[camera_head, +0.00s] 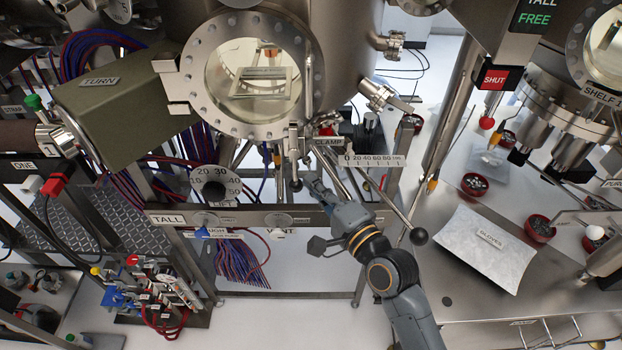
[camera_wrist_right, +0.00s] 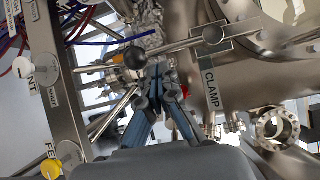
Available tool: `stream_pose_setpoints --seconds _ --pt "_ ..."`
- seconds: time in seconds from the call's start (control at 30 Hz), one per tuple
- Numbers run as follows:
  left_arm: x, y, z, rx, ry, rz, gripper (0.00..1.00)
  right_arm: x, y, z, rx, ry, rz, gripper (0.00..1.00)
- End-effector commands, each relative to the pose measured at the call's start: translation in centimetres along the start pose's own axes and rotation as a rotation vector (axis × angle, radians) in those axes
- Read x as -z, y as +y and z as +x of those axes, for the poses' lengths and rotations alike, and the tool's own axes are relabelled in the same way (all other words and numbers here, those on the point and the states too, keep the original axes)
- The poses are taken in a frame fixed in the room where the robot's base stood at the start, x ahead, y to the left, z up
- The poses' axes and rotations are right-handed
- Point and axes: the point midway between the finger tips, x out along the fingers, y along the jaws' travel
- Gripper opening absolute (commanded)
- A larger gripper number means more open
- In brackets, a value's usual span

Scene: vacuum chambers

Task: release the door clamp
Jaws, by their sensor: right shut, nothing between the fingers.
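The round chamber door (camera_head: 196,90), with a bolted rim and a glass window, is at the top centre of the head view. Contact is unclear. My left gripper is out of view.
A steel rail marked TALL (camera_head: 167,218) with a dial (camera_head: 213,188) runs below the door. A scale (camera_head: 373,160) and a long ball-ended rod (camera_head: 419,236) are close to my right arm.

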Motion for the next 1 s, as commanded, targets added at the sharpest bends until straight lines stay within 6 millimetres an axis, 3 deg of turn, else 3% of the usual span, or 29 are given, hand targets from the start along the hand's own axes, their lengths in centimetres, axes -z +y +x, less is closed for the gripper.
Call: stream_pose_setpoints --seconds 0.5,1.0 --pt "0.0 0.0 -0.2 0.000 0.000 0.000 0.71 -0.6 0.0 0.6 0.002 0.000 0.001 0.00" --pt "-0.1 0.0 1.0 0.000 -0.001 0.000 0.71 -1.0 0.3 0.8 0.047 0.000 0.067 0.00"
